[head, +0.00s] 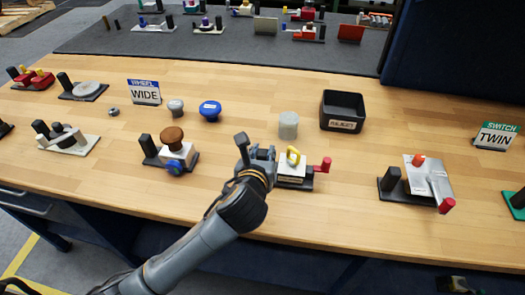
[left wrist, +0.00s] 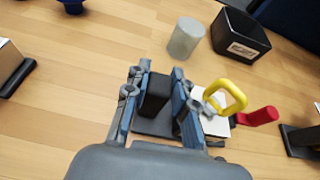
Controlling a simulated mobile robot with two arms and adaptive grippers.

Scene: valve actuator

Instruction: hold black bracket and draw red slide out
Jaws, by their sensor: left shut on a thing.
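The black bracket is an upright post (left wrist: 155,97) at the left end of a dark base. My left gripper (left wrist: 153,90) has its two blue-grey fingers on either side of this post and is shut on it. In the head view, my left gripper (head: 258,153) stands at the left end of the unit and hides part of it. The red slide (head: 322,166) shows as a red handle sticking out to the right; it also shows in the left wrist view (left wrist: 260,116). A yellow loop (head: 293,155) stands on the white body (head: 290,170) between them. My right gripper is not in view.
A grey cylinder (head: 288,124) and a black bin (head: 343,110) stand behind the unit. A unit with a brown knob (head: 172,137) is to the left, and a white unit with a lever (head: 428,178) to the right. Bare wood lies right of the red handle.

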